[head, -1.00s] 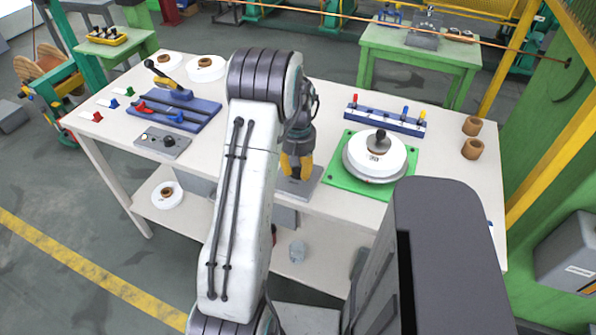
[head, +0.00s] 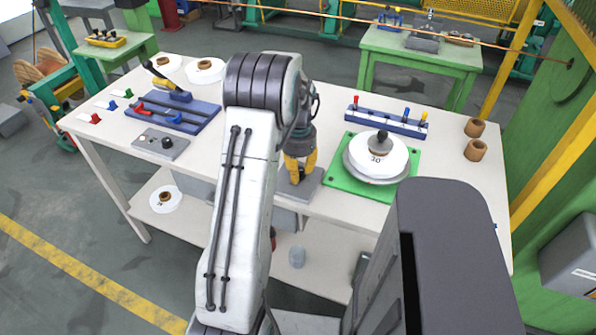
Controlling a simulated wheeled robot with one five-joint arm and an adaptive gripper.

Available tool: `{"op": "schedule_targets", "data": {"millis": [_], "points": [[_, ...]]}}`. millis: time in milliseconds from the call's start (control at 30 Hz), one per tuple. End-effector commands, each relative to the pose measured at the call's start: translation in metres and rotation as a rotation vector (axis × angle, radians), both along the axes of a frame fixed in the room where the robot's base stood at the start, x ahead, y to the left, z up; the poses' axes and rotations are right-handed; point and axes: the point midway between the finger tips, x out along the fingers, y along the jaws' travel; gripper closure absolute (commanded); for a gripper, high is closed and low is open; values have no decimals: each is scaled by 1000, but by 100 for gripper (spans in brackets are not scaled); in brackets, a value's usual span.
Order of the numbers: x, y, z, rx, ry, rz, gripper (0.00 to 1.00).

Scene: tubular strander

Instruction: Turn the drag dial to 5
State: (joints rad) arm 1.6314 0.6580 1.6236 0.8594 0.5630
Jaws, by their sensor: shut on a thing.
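My gripper (head: 299,175), with yellow fingers, points down at the front edge of the workbench. It is shut over a grey plate (head: 313,185), on what appears to be the drag dial. The dial itself and its scale are hidden behind the fingers and the arm, so its setting cannot be read. Right of the gripper, a white disc-shaped spool (head: 367,163) with a dark knob on top sits on a green base plate (head: 335,181).
A blue rack (head: 392,125) with colored pegs and two brown cylinders (head: 475,150) stand to the right.

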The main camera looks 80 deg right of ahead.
Motion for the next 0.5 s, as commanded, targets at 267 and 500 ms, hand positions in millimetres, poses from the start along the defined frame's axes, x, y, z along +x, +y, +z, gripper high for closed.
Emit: {"op": "schedule_targets", "data": {"millis": [267, 500], "points": [[0, 2, -3, 9, 0, -208, 100], [0, 2, -3, 8, 1, -320, 100]]}}
